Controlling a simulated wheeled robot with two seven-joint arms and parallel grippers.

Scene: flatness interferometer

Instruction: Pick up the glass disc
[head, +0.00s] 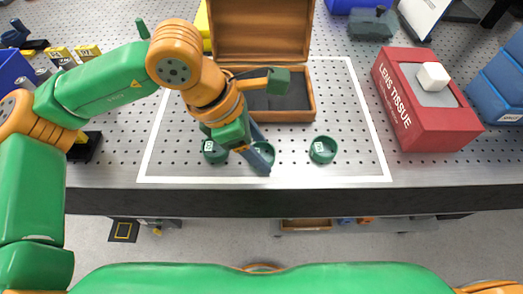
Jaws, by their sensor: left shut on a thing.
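My left gripper (264,166) points down at the middle green round holder (269,148), in front of the open wooden box. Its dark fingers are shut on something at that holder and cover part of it. The glass disc itself cannot be made out; what lies between the fingertips is hidden, and the disc's place there fits the grip. Whether it is clear of the holder I cannot tell. A second green holder (215,152) is partly behind my wrist on the left, and a third (323,150) stands free on the right. My right gripper is out of view.
The open wooden box (313,101) stands behind the holders, inside a white outline on the perforated table. A red lens tissue box (432,125) with a white cube (433,76) is to the right. Blue boxes (497,83) are at the far right. The table's front edge is near.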

